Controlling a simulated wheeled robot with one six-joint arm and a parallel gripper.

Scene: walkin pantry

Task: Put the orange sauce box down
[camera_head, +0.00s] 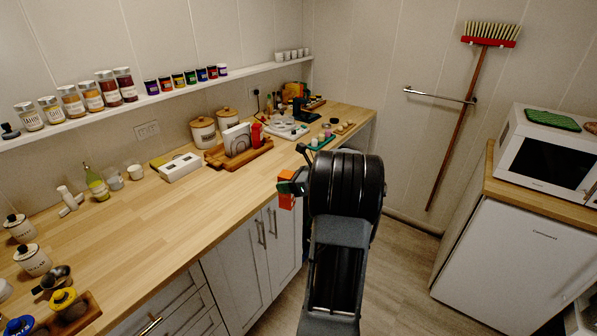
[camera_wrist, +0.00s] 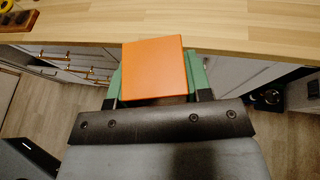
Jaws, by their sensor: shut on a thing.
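The orange sauce box (camera_wrist: 155,68) is held between the green fingers of my gripper (camera_wrist: 157,82) in the wrist view. In the head view the orange box (camera_head: 287,194) shows at the left of my wrist, partly hidden by my gripper (camera_head: 290,186). My gripper is shut on it. The box is in front of the wooden countertop (camera_head: 190,222), near its front edge and over the cabinet doors as seen from the head. I cannot tell its exact height against the counter.
The middle of the counter is bare. A wooden tray (camera_head: 262,151) with a napkin holder and a red bottle stands behind, with a white box (camera_head: 180,167) left of it. Jars (camera_head: 33,259) stand at the left end. A microwave (camera_head: 545,155) sits at the right.

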